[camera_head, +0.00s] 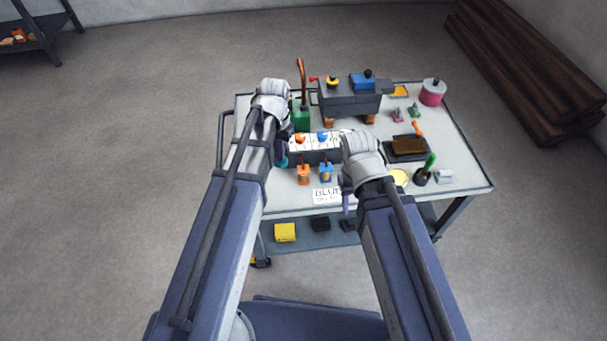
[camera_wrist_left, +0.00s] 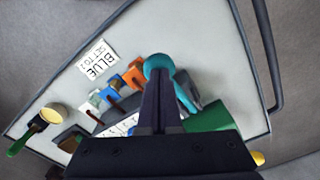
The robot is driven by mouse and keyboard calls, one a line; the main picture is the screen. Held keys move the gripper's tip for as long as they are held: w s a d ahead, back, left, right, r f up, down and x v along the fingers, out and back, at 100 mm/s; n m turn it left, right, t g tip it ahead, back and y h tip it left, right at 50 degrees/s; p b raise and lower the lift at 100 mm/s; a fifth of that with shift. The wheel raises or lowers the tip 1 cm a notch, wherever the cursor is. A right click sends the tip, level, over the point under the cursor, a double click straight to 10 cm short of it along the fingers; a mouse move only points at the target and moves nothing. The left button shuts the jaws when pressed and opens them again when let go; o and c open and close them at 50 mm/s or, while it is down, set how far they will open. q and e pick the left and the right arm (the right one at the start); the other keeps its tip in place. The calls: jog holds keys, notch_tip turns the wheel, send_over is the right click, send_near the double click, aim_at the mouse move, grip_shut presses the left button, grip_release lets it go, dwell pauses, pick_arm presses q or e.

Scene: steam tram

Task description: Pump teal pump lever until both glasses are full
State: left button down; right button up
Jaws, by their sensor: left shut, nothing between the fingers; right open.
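A teal rounded knob (camera_wrist_left: 158,65) with a teal curved piece (camera_wrist_left: 187,92) shows at my left fingertips in the left wrist view. A little of the teal (camera_head: 282,161) shows beside my left gripper in the head view. My left gripper (camera_wrist_left: 159,88) is shut with nothing between its fingers. Its tips overlap the teal knob in the picture; I cannot tell whether they touch. My right gripper (camera_head: 347,203) is open, pointing down over the cart's front edge. I cannot make out the two glasses or their fill level.
The cart top (camera_head: 455,160) holds a green box (camera_head: 301,117) with a red-orange lever, a grey machine (camera_head: 350,100), a panel (camera_head: 316,155) with orange and blue dials, and orange (camera_head: 303,175) and blue blocks (camera_head: 326,173). A "BLUE" sign (camera_wrist_left: 98,60) lies at the front.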

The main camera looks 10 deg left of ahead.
pick_arm(q)
notch_tip(320, 180, up, 7)
jog(key=p, duration=0.7)
dwell(0.3)
jog(key=s+d+r+p, duration=0.3)
jog(key=s+d, duration=0.2)
jog(key=s, duration=0.2)
jog(key=s+d+r+m+y+p, duration=0.1)
jog(key=s+d+r+p, duration=0.2)
jog(key=s+d, duration=0.2)
jog(key=shift+s+d, duration=0.25)
jog(key=shift+s, duration=0.9)
dwell(0.4)
